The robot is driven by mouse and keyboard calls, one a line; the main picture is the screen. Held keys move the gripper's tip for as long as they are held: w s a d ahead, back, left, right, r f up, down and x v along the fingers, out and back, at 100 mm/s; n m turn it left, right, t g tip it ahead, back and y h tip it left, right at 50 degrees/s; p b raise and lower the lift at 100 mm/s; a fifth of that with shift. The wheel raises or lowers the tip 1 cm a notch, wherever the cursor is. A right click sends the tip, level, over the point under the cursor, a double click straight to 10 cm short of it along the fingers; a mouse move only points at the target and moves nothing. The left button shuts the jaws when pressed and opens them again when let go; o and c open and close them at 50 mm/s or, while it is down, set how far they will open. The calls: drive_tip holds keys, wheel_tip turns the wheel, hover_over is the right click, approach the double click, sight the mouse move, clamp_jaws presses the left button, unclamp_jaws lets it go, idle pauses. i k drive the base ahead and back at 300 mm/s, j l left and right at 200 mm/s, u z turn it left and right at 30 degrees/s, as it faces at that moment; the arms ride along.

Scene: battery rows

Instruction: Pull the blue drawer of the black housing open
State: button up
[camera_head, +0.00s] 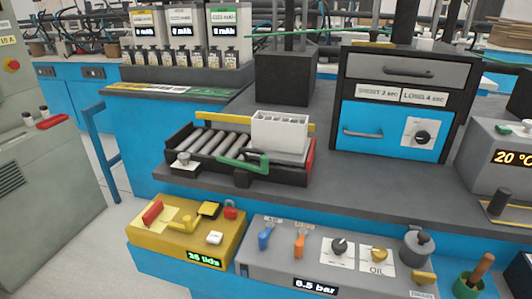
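The black housing (459,62) stands on the dark grey worktop at the right of the middle. Its blue drawer (359,141) is the lower front, with a grey bar handle (362,133) at its left. A white label with a black knob (421,137) is on its right side. The drawer looks shut, with its front about flush with the housing. Two white labels (378,92) lie between the two fronts. My gripper does not show in this view.
A roller tray (178,170) with a white slotted block (279,128) and green handle (243,161) stands left of the housing. A grey unit with a "20 °C" display (513,158) stands right. Control boxes (231,224) line the front. Worktop before the drawer is bare.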

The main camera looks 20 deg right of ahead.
sight(385, 130)
drive_tip(key=l+z, duration=0.1)
drive_tip(key=z, duration=0.3)
drive_tip(key=l+z, duration=0.15)
drive_tip(key=z, duration=0.25)
drive_tip(key=l+z, duration=0.1)
drive_tip(key=z, duration=0.3)
